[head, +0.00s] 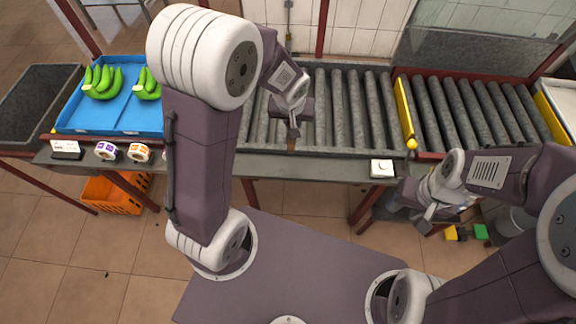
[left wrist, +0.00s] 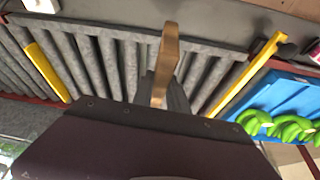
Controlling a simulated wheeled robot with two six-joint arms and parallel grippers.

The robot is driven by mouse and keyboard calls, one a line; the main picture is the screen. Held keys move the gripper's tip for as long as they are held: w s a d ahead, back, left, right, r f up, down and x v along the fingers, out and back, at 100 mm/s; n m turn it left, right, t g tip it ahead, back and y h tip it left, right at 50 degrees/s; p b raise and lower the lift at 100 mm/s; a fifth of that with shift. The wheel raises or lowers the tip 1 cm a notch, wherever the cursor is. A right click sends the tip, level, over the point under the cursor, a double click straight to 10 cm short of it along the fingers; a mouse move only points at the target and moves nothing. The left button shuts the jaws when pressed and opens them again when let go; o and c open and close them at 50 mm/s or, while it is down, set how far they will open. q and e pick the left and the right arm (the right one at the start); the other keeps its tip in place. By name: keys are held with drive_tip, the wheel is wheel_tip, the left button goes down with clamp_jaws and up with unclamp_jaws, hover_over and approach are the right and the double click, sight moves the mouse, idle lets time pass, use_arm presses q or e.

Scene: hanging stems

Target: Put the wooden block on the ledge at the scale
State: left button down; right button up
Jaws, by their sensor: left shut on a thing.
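The wooden block (left wrist: 168,58) is a narrow tan piece between the fingers of my left gripper in the left wrist view. In the head view only a small brown part of the block (head: 291,144) shows below my left gripper (head: 293,130), over the front edge of the rollers. My left gripper is shut on it. The grey ledge (head: 325,168) runs along the front of the conveyor. A small white box (head: 382,168) sits on it to the right; I cannot tell whether it is the scale. My right gripper (head: 430,214) hangs in front of the ledge, its opening unclear.
A blue tray (head: 110,126) with green bananas (head: 103,82) stands at left. A white device (head: 65,148) and tape rolls (head: 139,152) are on the ledge there. A yellow bar (head: 405,112) divides the rollers (head: 340,108). An orange crate (head: 110,195) is on the floor.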

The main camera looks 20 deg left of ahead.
use_arm(q)
drive_tip(key=w+d+n+g+y+b, duration=0.1)
drive_tip(key=w+d+n+g+y, duration=0.15)
drive_tip(key=w+d+n, duration=0.45)
drive_tip(key=d+n+g+y+b, duration=0.1)
drive_tip(key=d+n+g, duration=0.25)
drive_tip(key=n, duration=0.85)
drive_tip(key=shift+t, duration=0.3)
drive_tip(key=s+a+f, duration=0.2)
drive_tip(key=s+f, duration=0.1)
drive_tip(key=s+a+f+b, duration=0.1)
drive_tip(key=s+a+f, duration=0.1)
drive_tip(key=s+f, duration=0.1)
drive_tip(key=s+a+f, duration=0.2)
drive_tip(key=s+f, duration=0.1)
drive_tip(key=f, duration=0.2)
drive_tip(key=shift+s+a+b, duration=0.1)
drive_tip(key=shift+s+b, duration=0.1)
drive_tip(key=shift+b, duration=0.2)
drive_tip(key=shift+f, duration=0.1)
drive_tip(key=shift+f, duration=0.2)
drive_tip(key=c, duration=1.3)
unclamp_jaws()
drive_tip(key=shift+r, duration=0.1)
